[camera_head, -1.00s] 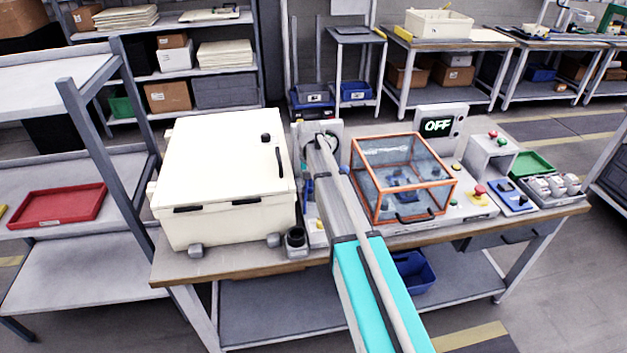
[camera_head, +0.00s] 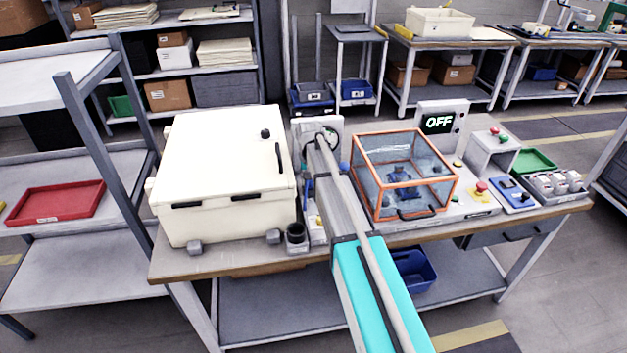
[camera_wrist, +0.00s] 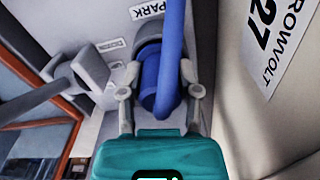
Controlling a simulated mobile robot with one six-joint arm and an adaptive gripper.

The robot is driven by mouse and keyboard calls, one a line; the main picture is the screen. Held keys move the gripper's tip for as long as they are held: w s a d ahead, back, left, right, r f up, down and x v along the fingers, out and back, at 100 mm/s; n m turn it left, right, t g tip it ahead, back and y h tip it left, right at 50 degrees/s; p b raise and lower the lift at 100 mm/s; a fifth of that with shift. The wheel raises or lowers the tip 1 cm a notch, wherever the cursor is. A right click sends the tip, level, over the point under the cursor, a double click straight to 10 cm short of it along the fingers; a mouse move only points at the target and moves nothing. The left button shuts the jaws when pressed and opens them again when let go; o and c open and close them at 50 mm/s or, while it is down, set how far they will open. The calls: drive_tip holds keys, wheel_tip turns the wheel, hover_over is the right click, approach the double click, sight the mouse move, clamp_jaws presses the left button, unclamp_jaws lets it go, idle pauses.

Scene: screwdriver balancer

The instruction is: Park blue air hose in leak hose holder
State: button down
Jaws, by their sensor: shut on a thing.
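In the wrist view, my gripper (camera_wrist: 159,103) is shut on the thick blue end of the blue air hose (camera_wrist: 172,40), one finger on each side. The hose rises from there to the top of the picture. Right behind the blue end is a grey rounded holder (camera_wrist: 148,50) below a "PARK" label (camera_wrist: 147,9). The blue end overlaps the holder in the picture; I cannot tell whether it is seated in it. In the head view my arm hides my gripper. A bit of blue hose (camera_head: 307,190) shows left of the arm.
A cream cabinet (camera_head: 225,160) stands close on the left. An orange-framed clear box (camera_head: 405,175) stands on the right of the workbench, before a display reading "OFF" (camera_head: 438,122). In the wrist view, a grey bracket (camera_wrist: 88,70) is left of the holder and a labelled pale wall (camera_wrist: 262,85) is right.

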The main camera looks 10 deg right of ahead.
drive_tip(key=shift+c, duration=1.1)
unclamp_jaws()
drive_tip(key=shift+s, duration=0.1)
drive_tip(key=s+d+r+n+p, duration=0.1)
drive_tip(key=s+r+n+p, duration=0.1)
drive_tip(key=s, duration=2.7)
drive_tip(key=shift+d+r, duration=0.15)
drive_tip(key=shift+r, duration=0.1)
